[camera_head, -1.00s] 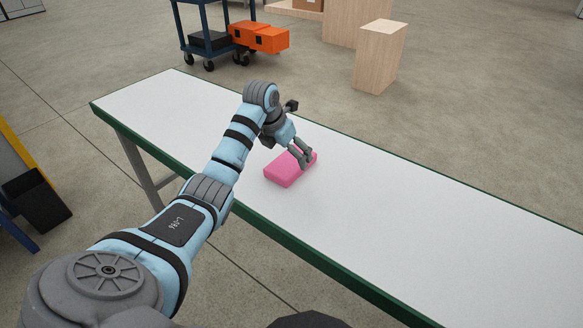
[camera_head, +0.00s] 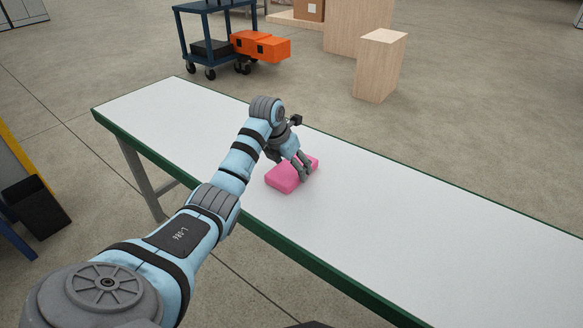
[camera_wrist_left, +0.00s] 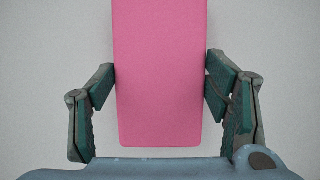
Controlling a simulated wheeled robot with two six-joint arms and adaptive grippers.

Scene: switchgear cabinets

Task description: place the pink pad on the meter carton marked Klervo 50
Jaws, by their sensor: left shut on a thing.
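The pink pad (camera_head: 284,179) is a flat block on the white table top, and it appears to rest there. My left gripper (camera_head: 306,174) reaches down over its right end and is shut on it. In the left wrist view the pink pad (camera_wrist_left: 160,75) runs lengthwise between the two fingers of my left gripper (camera_wrist_left: 161,82), one on each long side. A cardboard box (camera_head: 309,9) stands at the top edge of the head view, partly cut off; no marking is readable on it. My right gripper is not in view.
The long white table (camera_head: 440,220) with a green edge is otherwise bare. Beyond it stand a blue cart (camera_head: 212,49), an orange object (camera_head: 262,47), a pale wooden block (camera_head: 380,65) and a taller wooden stand (camera_head: 347,25). A dark bin (camera_head: 36,207) is at left.

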